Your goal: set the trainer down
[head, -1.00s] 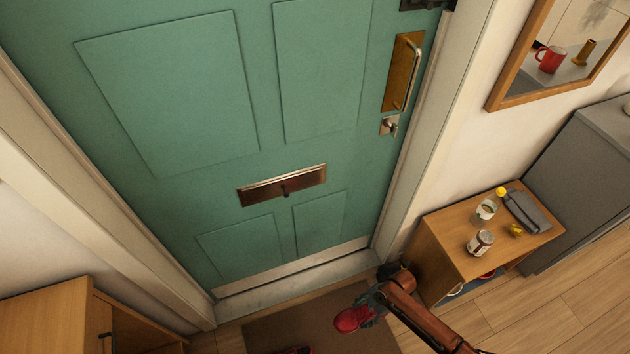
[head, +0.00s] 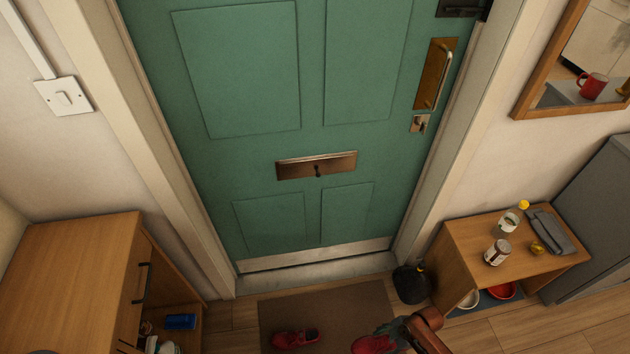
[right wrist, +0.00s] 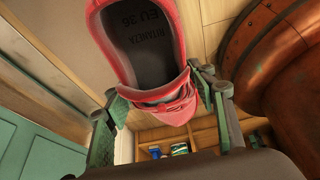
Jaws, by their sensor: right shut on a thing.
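A red trainer (head: 372,345) is held by my right gripper (head: 388,330) over the mat's near right part, at the bottom edge of the head view. In the right wrist view the trainer (right wrist: 151,100) sits between the two green-grey fingers of my right gripper (right wrist: 163,103), its opening and dark insole facing the camera. A second red trainer (head: 296,338) lies on the brown doormat (head: 330,305), to the left of the held one. I cannot tell the held trainer's height above the mat. My left gripper is not in view.
A green door (head: 270,210) closes off the far side. A wooden cabinet (head: 65,265) with an open lower shelf stands left. A small wooden bench (head: 470,265) with jars on top and bowls below stands right, beside a dark bag-like object (head: 411,285). The mat's middle is bare.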

